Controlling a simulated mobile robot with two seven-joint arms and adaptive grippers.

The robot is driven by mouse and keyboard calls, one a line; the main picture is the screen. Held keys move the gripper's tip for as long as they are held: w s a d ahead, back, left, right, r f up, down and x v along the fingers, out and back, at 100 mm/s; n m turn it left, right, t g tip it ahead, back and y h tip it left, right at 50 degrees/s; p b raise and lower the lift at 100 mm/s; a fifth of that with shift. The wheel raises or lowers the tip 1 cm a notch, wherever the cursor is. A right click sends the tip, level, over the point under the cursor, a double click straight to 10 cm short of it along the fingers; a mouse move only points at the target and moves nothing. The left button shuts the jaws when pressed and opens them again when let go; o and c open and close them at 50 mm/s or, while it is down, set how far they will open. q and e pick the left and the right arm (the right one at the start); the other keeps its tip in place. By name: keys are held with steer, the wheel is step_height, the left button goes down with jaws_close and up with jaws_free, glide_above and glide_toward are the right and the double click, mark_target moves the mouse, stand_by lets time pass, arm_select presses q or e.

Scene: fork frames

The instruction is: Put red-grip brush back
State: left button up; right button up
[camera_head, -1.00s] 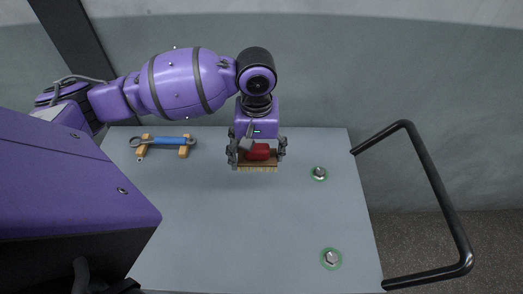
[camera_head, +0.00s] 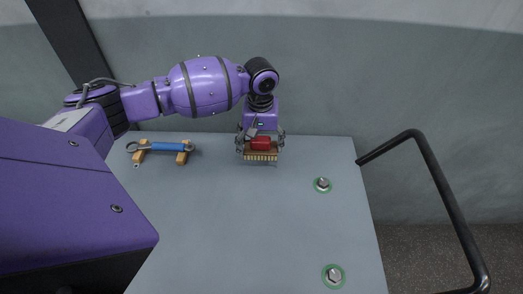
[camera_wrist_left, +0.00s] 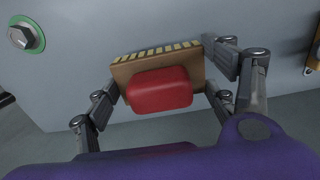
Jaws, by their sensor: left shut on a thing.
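The red-grip brush (camera_head: 260,143) has a block-shaped red grip, a brown wooden back and pale yellow bristles facing down and forward. My left gripper (camera_head: 262,148) is shut on it near the far edge of the grey table (camera_head: 240,220). In the left wrist view the brush (camera_wrist_left: 160,88) lies tilted between the two fingers (camera_wrist_left: 165,95), one at each end of its wooden back. I cannot tell how far it is above the table. My right gripper is not in view.
A blue-handled wrench (camera_head: 168,147) rests across two wooden forked supports (camera_head: 183,157) at the far left of the table. A black rail (camera_head: 440,180) runs off the right side. The table's middle is clear.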

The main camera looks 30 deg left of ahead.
mark_target(261, 152)
arm_select(q)
steer(key=shift+w+a+f, duration=0.1)
steer(key=shift+w+f, duration=0.1)
steer(key=shift+f, duration=0.7)
steer(key=shift+w+a+f, duration=0.1)
steer(key=shift+w+f, duration=0.05)
steer(key=shift+f, duration=0.7)
steer(key=shift+d+f, duration=0.1)
steer(key=shift+f, duration=0.1)
steer(key=o, duration=1.5)
steer(key=shift+c, duration=0.2)
